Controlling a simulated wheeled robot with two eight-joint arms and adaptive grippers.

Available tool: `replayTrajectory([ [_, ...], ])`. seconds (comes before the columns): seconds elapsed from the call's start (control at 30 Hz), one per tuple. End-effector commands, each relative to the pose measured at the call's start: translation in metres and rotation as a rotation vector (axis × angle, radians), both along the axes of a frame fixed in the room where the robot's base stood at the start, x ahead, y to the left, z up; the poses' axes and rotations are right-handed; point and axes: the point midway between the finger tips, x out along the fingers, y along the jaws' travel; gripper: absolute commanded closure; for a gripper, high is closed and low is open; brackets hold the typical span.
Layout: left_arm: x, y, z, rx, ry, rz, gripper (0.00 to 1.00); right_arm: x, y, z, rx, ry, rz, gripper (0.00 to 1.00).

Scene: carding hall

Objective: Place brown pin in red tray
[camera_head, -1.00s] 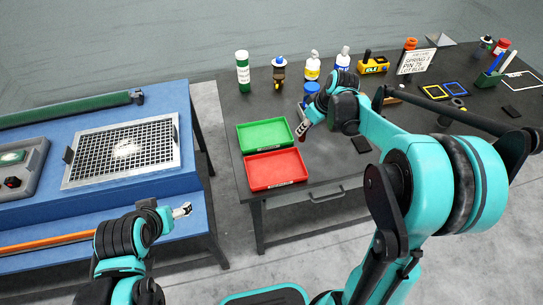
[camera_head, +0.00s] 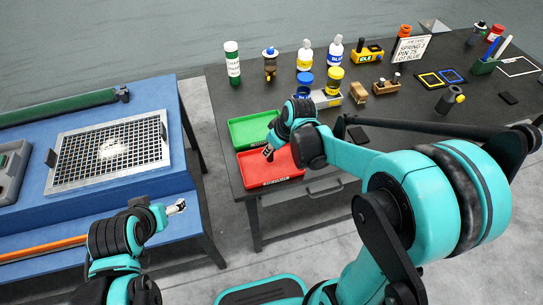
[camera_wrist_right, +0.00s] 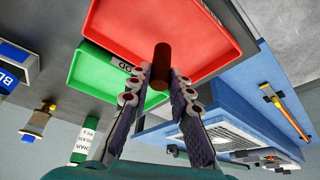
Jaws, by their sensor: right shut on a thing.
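The brown pin (camera_wrist_right: 162,55) is held between the fingertips of my right gripper (camera_wrist_right: 160,75) in the right wrist view, its free end over the red tray. The red tray (camera_head: 284,170) lies on the dark table in front of the green tray (camera_head: 245,131), and it also shows in the right wrist view (camera_wrist_right: 205,25). In the head view my right gripper (camera_head: 268,153) points down at the red tray's rear left part. I cannot tell whether the pin touches the tray floor. My left gripper (camera_head: 176,207) is away from the table, near the blue bench; its finger gap is unclear.
The blue bench (camera_head: 95,208) with a mesh screen (camera_head: 112,150) stands at the left. Bottles, such as the green-white one (camera_head: 232,64), line the table's back.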

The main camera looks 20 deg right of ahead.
Motion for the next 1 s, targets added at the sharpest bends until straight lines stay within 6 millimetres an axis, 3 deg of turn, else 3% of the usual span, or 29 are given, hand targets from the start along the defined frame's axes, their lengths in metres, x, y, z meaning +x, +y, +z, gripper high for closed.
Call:
replayTrajectory([
  [0.2,0.0,0.0,-0.017,0.0,0.0,0.0,0.26,0.001,0.0,-0.034,0.0,0.0,0.0,1.0],
  [0.6,0.0,0.0,-0.02,0.0,0.0,0.0,0.26,0.0,0.0,-0.039,0.0,0.0,0.0,1.0],
  [0.63,0.0,0.0,-0.019,0.0,0.0,0.0,0.26,0.001,0.0,-0.038,0.0,0.0,0.0,0.72],
  [0.7,0.0,0.0,-0.018,0.0,0.0,0.0,0.26,0.001,0.0,-0.037,0.0,0.0,0.0,0.59],
  [1.0,0.0,0.0,-0.017,0.0,0.0,0.0,0.26,0.001,0.0,-0.036,0.0,0.0,0.0,0.59],
])
